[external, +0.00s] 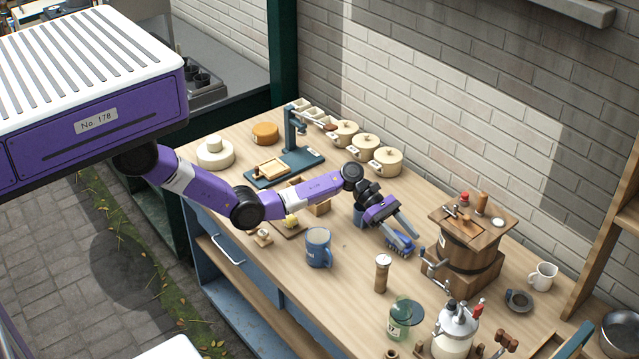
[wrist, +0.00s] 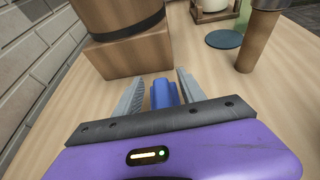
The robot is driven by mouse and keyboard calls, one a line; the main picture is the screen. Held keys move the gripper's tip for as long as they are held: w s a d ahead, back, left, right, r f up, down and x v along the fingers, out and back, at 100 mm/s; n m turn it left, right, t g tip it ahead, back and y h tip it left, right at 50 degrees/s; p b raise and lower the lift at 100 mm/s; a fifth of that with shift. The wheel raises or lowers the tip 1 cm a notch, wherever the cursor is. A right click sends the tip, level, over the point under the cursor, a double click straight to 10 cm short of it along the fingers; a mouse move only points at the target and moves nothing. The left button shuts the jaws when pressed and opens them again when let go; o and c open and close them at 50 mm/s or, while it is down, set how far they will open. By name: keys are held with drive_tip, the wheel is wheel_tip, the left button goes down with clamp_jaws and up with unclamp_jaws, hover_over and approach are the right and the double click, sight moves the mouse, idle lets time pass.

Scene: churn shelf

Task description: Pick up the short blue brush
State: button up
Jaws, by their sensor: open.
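The short blue brush (external: 399,243) lies on the wooden table in the external view, just below my gripper (external: 408,228). In the wrist view part of the blue brush (wrist: 164,93) shows between the two grey fingers of my gripper (wrist: 162,88). The fingers are open, one on each side of it. The near part of the brush is hidden behind the gripper body. I cannot tell whether either finger touches it.
A wooden churn (external: 466,251) on a block base stands right of the brush. A blue mug (external: 319,247) and a wooden pepper mill (external: 382,274) stand nearby. A green glass jar (external: 399,318) and a metal can (external: 455,331) stand toward the front.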

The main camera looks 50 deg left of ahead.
sight(410, 244)
drive_tip(key=shift+f+x, duration=0.2)
drive_tip(key=shift+x, duration=1.4)
drive_tip(key=shift+a, duration=0.1)
clamp_jaws()
drive_tip(key=shift+r, duration=0.15)
